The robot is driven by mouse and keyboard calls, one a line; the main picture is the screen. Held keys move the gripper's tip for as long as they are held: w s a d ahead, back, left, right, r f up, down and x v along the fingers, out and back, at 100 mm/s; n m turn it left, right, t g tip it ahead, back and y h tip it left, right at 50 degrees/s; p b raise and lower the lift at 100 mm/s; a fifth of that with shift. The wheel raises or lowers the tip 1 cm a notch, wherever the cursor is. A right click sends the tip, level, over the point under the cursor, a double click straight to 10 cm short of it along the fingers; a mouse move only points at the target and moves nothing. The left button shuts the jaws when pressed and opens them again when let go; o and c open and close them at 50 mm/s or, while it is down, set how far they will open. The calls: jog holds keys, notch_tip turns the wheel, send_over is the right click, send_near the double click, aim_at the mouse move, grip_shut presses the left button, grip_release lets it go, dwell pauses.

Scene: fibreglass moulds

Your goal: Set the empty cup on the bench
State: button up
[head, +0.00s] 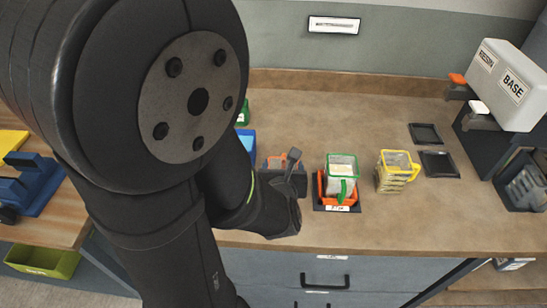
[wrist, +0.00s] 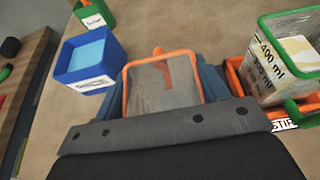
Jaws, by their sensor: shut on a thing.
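My gripper (wrist: 162,88) is shut on a clear cup with an orange rim (wrist: 163,83), with blue fingers on both sides of it. I see no liquid in this cup, only a reddish streak across its wall. A green-rimmed cup (head: 342,161) with measuring marks and pale contents stands in an orange holder (head: 321,188) to the right. A yellow-rimmed cup (head: 396,160) stands further right.
A blue bin (wrist: 87,69) and a green bin (wrist: 96,14) stand left of the held cup. Dark square trays (head: 439,164) lie on the right, near a dispenser labelled BASE (head: 507,85). The back of the bench is clear. The front edge is close.

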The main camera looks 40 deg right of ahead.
jog(key=shift+f, duration=0.2)
jog(key=o, duration=1.5)
jog(key=shift+r, duration=0.1)
jog(key=shift+s+a+r, duration=0.1)
jog(key=shift+s+r, duration=0.1)
jog(key=shift+r, duration=0.05)
jog(key=shift+v, duration=5.75)
jog(key=shift+f, duration=0.1)
